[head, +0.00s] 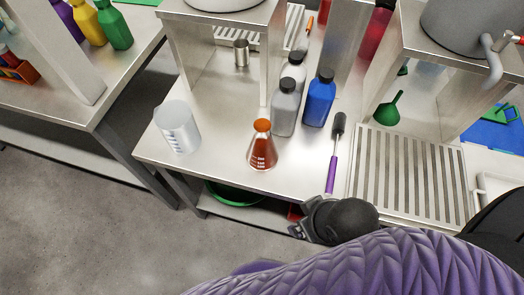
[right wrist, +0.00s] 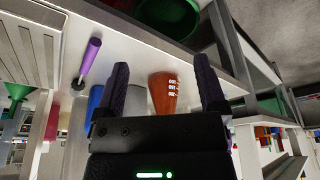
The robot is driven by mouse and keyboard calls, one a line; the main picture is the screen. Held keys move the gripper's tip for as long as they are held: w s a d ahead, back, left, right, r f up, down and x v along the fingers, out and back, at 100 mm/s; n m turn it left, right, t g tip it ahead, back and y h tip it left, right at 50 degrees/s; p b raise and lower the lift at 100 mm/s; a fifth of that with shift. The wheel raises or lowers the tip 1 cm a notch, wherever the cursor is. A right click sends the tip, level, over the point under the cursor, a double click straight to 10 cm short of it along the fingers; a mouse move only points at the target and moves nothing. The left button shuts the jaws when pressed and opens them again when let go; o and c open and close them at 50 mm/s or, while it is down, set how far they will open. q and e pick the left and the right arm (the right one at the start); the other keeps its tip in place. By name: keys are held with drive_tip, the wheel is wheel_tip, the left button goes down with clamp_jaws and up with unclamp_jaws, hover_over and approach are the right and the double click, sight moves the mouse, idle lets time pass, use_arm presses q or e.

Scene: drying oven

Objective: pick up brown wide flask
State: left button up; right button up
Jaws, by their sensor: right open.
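The brown wide flask (head: 262,152) stands upright near the front edge of the steel table. It is conical, with red-brown contents, white marks and an orange top. In the right wrist view the flask (right wrist: 163,92) shows between the two dark fingers of my right gripper (right wrist: 164,75), with a gap on each side; its lower part in the picture is hidden by the gripper body. The right gripper is open and empty. In the head view my purple right arm comes in at the lower right, with its dark end just off the table's front edge. My left gripper is not in view.
A grey bottle (head: 285,108) and a blue bottle (head: 319,98) stand close behind the flask. A clear beaker (head: 177,127) is to its left. A purple-handled brush (head: 334,155) and a slatted rack (head: 410,175) are to its right. The table between beaker and flask is clear.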

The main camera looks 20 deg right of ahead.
sight(259, 125)
drive_tip(key=w+a+t+b, duration=0.1)
drive_tip(key=w+t, duration=0.3)
drive_tip(key=w, duration=0.3)
drive_tip(key=w+r+t+y+b, duration=0.1)
drive_tip(key=w+t, duration=0.4)
drive_tip(key=w, duration=0.2)
drive_tip(key=w+a+r+t+y+b, duration=0.1)
drive_tip(key=w+t, duration=0.4)
drive_tip(key=w, duration=0.2)
drive_tip(key=shift+w+a+b, duration=0.3)
drive_tip(key=shift+w+b, duration=0.05)
drive_tip(key=shift+w, duration=0.05)
drive_tip(key=shift+w+a+r, duration=0.1)
drive_tip(key=shift+w, duration=0.3)
drive_tip(key=c, duration=0.8)
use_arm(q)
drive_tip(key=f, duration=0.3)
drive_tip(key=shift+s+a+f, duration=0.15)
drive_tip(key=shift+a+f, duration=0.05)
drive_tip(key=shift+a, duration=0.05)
use_arm(e)
clamp_jaws()
